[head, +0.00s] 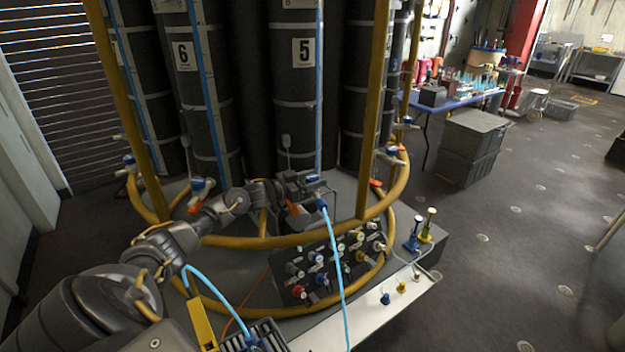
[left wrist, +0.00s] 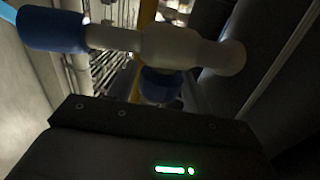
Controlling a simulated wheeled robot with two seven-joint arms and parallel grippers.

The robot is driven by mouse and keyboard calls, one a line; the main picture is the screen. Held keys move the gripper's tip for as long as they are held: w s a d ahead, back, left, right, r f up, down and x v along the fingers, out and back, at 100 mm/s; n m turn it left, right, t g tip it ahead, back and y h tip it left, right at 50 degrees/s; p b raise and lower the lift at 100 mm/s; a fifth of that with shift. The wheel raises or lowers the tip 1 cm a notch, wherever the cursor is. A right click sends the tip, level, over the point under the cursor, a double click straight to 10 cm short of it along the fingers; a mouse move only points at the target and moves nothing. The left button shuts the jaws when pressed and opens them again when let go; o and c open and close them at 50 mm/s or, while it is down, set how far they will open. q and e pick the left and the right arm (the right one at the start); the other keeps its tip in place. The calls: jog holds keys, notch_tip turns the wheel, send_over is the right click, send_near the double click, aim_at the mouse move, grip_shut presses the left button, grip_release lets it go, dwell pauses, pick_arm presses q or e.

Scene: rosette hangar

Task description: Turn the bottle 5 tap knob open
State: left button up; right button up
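Bottle 5 (head: 301,88) is a tall dark cylinder with a white "5" label at the back middle. My left gripper (head: 312,188) is at its foot, by the tap, and covers most of it in the head view. A blue fitting (head: 321,203) with a light blue hose shows just beside the gripper. In the left wrist view, the white tap body (left wrist: 185,45) lies across the top, with a blue sleeve at its left end. A blue knob (left wrist: 160,86) under the body is partly hidden behind my dark gripper housing. The fingers cannot be made out. My right gripper is out of view.
Bottle 6 (head: 183,75) stands to the left with its own tap (head: 201,186). Yellow hoop rails (head: 270,241) and uprights surround the bottles. A dark valve panel (head: 311,272) sits in front, below my left forearm. The floor at the right is largely clear.

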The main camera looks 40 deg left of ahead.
pick_arm(q)
jog(key=c, duration=0.7)
jog(key=shift+r+n+y+p, duration=0.15)
jog(key=shift+n+y+p, duration=0.25)
jog(key=shift+y+p, duration=0.25)
jog(key=n+t+y+p, duration=0.1)
jog(key=n+y+p, duration=0.1)
jog(key=y+p, duration=0.2)
jog(key=shift+d+r+n, duration=0.1)
jog(key=shift+n, duration=0.3)
jog(key=shift+n+y+p, duration=0.3)
jog(key=shift+n+y, duration=0.2)
jog(key=shift+y, duration=0.35)
jog(key=n+y, duration=0.1)
jog(key=y, duration=0.1)
jog(key=n+y, duration=0.1)
jog(key=y, duration=0.1)
jog(key=shift+f+n+p, duration=0.2)
jog(key=shift+n+p, duration=0.1)
jog(key=shift+p, duration=0.1)
jog(key=n+g+y, duration=0.1)
jog(key=n+y, duration=0.1)
jog(key=y, duration=0.1)
jog(key=shift+f+g, duration=0.1)
jog(key=shift+g, duration=0.2)
jog(key=shift+n+g+y+b, duration=0.3)
jog(key=shift+n+g+y, duration=0.3)
jog(key=shift+n+y, duration=0.45)
jog(key=shift+y, duration=0.45)
jog(key=o, duration=1)
